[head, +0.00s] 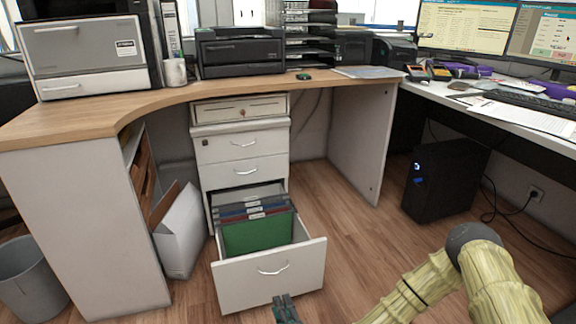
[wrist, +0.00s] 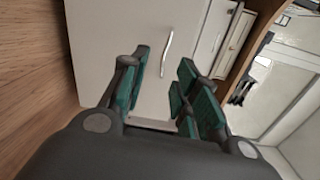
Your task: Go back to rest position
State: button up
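My gripper (head: 286,309) is low in the head view, just in front of the open bottom drawer (head: 235,285) of a white cabinet. In the wrist view my gripper (wrist: 168,92) has its teal-padded fingers spread apart with nothing between them. The drawer front (wrist: 105,45) and its curved handle (wrist: 167,54) lie beyond the fingers, apart from them as far as I can tell. The drawer is pulled out and holds hanging files with a green folder (head: 258,235) in front. Most of my gripper is cut off by the head view's lower edge.
A wooden-topped desk (head: 150,115) stands above the cabinet. A grey bin (head: 32,280) and a white box (head: 182,235) are at left. A black computer tower (head: 440,180) with cables stands at right. The wood floor (head: 350,235) between drawer and tower is clear.

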jog(key=s+d+f+n+g+p, duration=0.2)
jog(key=s+f+n+g, duration=0.25)
jog(key=s, duration=0.35)
jog(key=s+d+f+n+g+p, duration=0.2)
jog(key=s+f+n+g, duration=0.25)
jog(key=s, duration=0.45)
jog(key=s+d+r+n+g+h+p, duration=0.2)
jog(key=s+d+r+n+g+h, duration=0.15)
jog(key=s+d, duration=0.6)
jog(key=s+d+r+n+g+h+p, duration=0.1)
jog(key=s+d+r+n+g+h, duration=0.2)
jog(key=s+d, duration=0.65)
notch_tip(320, 180, up, 36)
jog(key=w+d+g+p, duration=0.1)
jog(key=w+p, duration=0.1)
jog(key=p, duration=3.5)
jog(key=shift+d+f+m+p, duration=0.2)
jog(key=shift+d+m+p, duration=0.1)
jog(key=shift+m, duration=0.05)
jog(key=shift+s+y, duration=0.1)
jog(key=shift+y, duration=0.15)
